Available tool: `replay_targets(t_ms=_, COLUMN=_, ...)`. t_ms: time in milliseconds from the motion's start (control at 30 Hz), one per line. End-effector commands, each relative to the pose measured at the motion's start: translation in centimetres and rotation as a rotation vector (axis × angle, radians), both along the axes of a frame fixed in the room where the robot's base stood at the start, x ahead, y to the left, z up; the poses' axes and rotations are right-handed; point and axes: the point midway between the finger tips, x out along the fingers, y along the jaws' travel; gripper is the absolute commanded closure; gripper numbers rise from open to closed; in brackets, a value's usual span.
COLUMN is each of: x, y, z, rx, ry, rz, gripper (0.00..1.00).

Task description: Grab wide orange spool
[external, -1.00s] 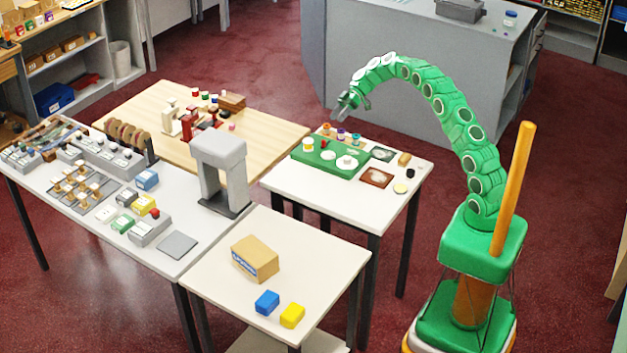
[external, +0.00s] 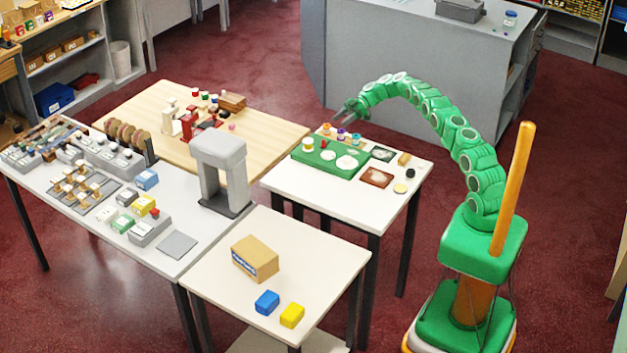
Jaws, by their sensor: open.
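A row of small spools stands along the back edge of the small white table (external: 378,217). The leftmost, an orange spool (external: 326,129), looks like the wide orange one, though its width is hard to judge at this size. A purple-topped spool (external: 341,133) and a teal-topped spool (external: 356,139) stand to its right. My gripper (external: 341,118) hangs in the air at the end of my green arm, near the back of this row in the picture. Its thin fingers are open and point down and left. They look empty and apart from the spools.
A green board (external: 318,161) with white round pieces lies in front of the spools. Framed squares (external: 376,178) and small round items lie to its right. A grey arch-shaped machine (external: 220,150) stands on the neighbouring table. The small table's front is clear.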

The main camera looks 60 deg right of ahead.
Motion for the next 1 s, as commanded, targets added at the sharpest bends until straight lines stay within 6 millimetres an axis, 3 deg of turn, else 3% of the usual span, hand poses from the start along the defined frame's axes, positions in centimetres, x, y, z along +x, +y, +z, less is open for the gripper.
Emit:
replay_targets(t_ms=433, x=1.4, y=3.0, z=-1.2, rx=0.001, ry=0.003, rz=0.000, gripper=0.45)
replay_targets(t_ms=700, x=2.8, y=5.9, z=-2.3, rx=0.002, ry=0.004, rz=-0.001, gripper=0.45)
replay_targets(t_ms=1000, x=3.0, y=6.3, z=-2.5, rx=0.001, ry=0.002, rz=-0.001, gripper=0.47)
